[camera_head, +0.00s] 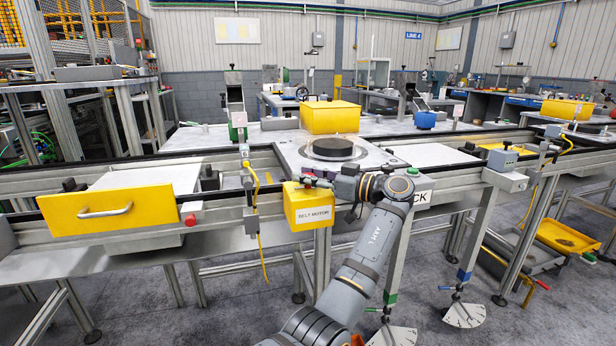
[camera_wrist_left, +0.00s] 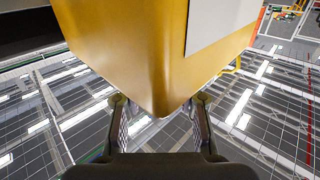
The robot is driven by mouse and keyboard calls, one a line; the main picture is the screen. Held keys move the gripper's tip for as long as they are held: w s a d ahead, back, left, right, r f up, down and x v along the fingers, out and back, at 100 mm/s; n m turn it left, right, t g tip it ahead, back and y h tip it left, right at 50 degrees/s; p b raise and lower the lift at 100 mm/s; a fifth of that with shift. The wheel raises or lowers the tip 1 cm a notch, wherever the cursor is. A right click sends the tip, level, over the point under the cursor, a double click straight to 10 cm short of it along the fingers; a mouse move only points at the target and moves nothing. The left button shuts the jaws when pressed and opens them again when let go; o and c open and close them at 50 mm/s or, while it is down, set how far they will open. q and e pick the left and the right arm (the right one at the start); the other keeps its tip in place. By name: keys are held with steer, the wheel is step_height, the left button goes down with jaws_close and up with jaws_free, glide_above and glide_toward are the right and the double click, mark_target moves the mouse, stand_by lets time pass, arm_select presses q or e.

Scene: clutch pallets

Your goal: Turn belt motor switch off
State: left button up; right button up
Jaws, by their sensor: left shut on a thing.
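The belt motor switch is a yellow box (camera_head: 307,207) with a white "BELT MOTOR" label on its front, fixed at the near rail of the conveyor. My left gripper (camera_head: 314,183) is at the top of this box, its arm coming up from the bottom middle. In the left wrist view the yellow box (camera_wrist_left: 150,50) fills the upper middle, and its corner shows between the two fingers of the gripper (camera_wrist_left: 160,118). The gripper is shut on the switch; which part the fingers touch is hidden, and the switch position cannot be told. My right gripper is not in view.
A yellow drawer front (camera_head: 110,207) with a metal handle is at the left. A round dark plate (camera_head: 333,149) and a yellow bin (camera_head: 330,117) are behind the switch. A yellow cable (camera_head: 260,230) hangs beside the switch.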

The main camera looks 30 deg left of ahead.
arm_select(q)
steer(key=o, duration=1.2)
steer(key=shift+c, duration=0.2)
steer(key=w+d, duration=0.1)
steer(key=d, duration=1.1)
